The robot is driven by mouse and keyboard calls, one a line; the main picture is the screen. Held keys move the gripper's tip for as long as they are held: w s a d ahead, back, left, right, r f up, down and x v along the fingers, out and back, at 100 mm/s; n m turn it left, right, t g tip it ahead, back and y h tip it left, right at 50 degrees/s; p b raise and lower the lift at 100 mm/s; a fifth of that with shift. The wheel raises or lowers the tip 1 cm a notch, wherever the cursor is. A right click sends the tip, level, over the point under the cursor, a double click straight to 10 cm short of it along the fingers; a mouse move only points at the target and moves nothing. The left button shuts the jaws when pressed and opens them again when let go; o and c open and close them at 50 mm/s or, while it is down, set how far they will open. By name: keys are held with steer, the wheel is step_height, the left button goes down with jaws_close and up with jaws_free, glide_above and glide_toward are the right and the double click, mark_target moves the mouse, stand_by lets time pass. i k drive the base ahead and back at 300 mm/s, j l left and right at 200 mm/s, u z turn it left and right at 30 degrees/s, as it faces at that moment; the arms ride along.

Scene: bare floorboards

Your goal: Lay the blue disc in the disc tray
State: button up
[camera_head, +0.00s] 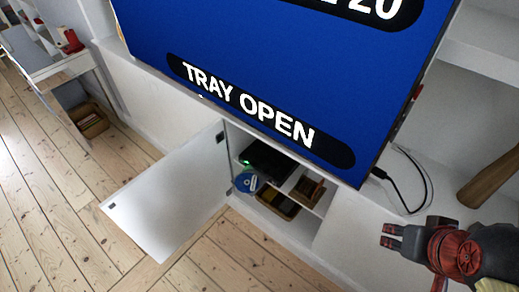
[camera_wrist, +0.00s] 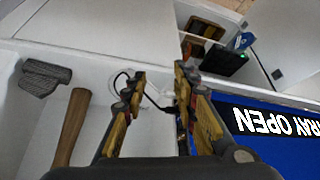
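The blue disc (camera_head: 246,182) is in the open cabinet, at the front left of the black player (camera_head: 266,160), which has a small green light. It looks as if it rests at the player's front; the disc tray under it cannot be made out. In the wrist view the disc (camera_wrist: 243,41) shows small beside the player (camera_wrist: 222,62). My gripper (camera_head: 386,236) is at the right, well away from the disc and above the white cabinet top. In the wrist view its fingers (camera_wrist: 158,76) stand apart with nothing between them.
A large screen (camera_head: 250,60) reading "TRAY OPEN" stands above the cabinet. The white cabinet door (camera_head: 170,195) is swung open to the left. A wooden box (camera_head: 307,189) sits right of the player. A black cable (camera_head: 410,180) and a wooden-handled mallet (camera_wrist: 68,130) are near my gripper.

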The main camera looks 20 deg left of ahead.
mark_target(247, 183)
steer(key=u, duration=0.5)
steer(key=i+j+u, duration=0.2)
steer(key=u, duration=0.2)
steer(key=i+j+u, duration=0.2)
steer(key=u, duration=0.2)
steer(key=i+j+u, duration=0.1)
steer(key=i+u, duration=0.25)
steer(key=i, duration=0.05)
